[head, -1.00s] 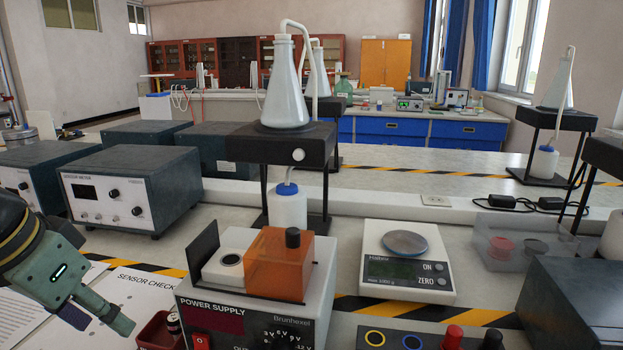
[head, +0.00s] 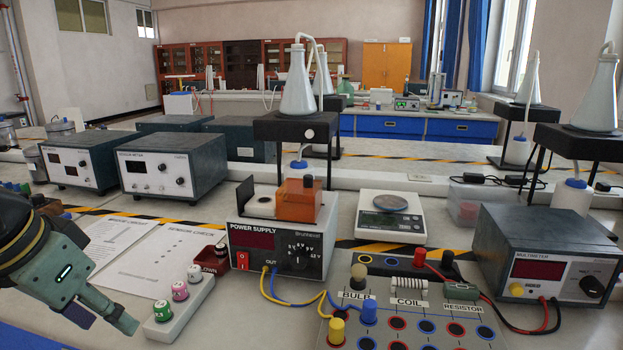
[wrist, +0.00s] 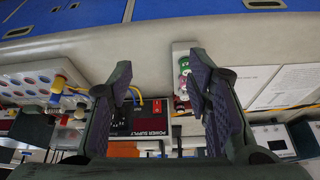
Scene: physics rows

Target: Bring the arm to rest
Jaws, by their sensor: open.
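My gripper (head: 106,314) hangs at the lower left of the head view, at the end of my dark arm. In the wrist view, the gripper (wrist: 160,75) shows its two padded fingers wide apart, with nothing between them. The picture there is turned over, with the bench edge and blue cabinets at the top. In the head view the gripper appears just left of the white strip with coloured knobs (head: 180,297) and overlaps the view of the papers. I cannot tell its exact height above the bench.
A power supply (head: 283,262) with an orange block on top stands mid-bench. A circuit board (head: 405,310) with wires lies in front of it. A multimeter (head: 548,270) is at right, a scale (head: 391,218) behind. Papers (head: 135,256) lie flat at left.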

